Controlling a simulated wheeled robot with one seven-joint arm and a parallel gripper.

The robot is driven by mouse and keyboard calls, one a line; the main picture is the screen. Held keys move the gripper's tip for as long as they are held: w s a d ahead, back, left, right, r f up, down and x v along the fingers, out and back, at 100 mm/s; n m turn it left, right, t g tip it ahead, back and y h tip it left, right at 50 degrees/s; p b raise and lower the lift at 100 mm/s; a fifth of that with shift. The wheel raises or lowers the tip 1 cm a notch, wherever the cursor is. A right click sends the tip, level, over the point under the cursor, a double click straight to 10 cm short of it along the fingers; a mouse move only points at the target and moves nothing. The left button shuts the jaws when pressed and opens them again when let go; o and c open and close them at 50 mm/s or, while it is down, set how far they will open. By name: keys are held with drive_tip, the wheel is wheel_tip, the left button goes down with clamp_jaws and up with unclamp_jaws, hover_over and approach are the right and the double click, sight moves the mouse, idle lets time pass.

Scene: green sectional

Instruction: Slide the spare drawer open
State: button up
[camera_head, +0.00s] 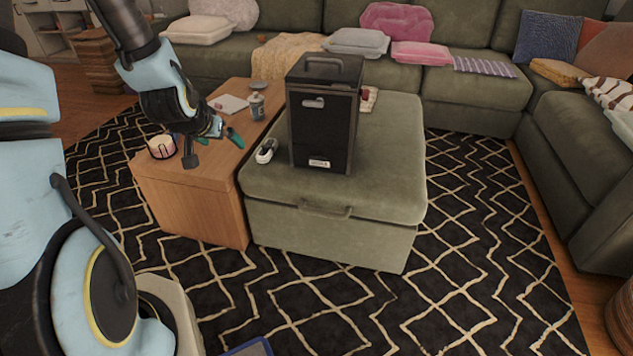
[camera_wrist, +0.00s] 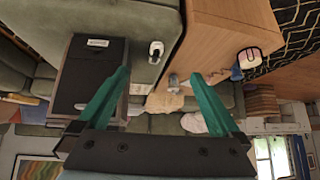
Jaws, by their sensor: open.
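A dark box-shaped drawer unit (camera_head: 322,120) stands upright on the green ottoman, with a carry handle on top. Its front has a pale handle slot (camera_head: 313,103) near the top and a small white label (camera_head: 319,163) at the bottom; I cannot read the label. The front looks closed. The unit also shows upside down at the left of the wrist view (camera_wrist: 75,75), partly behind a finger. My gripper (camera_head: 218,136) is open and empty, left of the unit and above the wooden table. Its teal fingers are spread in the wrist view (camera_wrist: 160,78).
The ottoman (camera_head: 390,180) stands against the wooden table (camera_head: 200,190). A small white object (camera_head: 266,151) lies left of the unit. A can (camera_head: 256,106) and a candle jar (camera_head: 161,147) stand on the table. A green sofa (camera_head: 475,90) runs behind.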

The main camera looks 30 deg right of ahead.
drive_tip(key=d+f+m+t+h+b, duration=0.2)
drive_tip(key=d+f+h+b, duration=0.2)
drive_tip(key=d+f+b, duration=0.7)
drive_tip(key=n+t+h+b, duration=0.1)
drive_tip(key=t+h+b, duration=0.2)
drive_tip(key=t+b, duration=0.15)
approach(317, 160)
drive_tip(key=x, duration=0.8)
drive_tip(key=shift+d+b, duration=0.15)
drive_tip(key=shift+b, duration=0.25)
clamp_jaws()
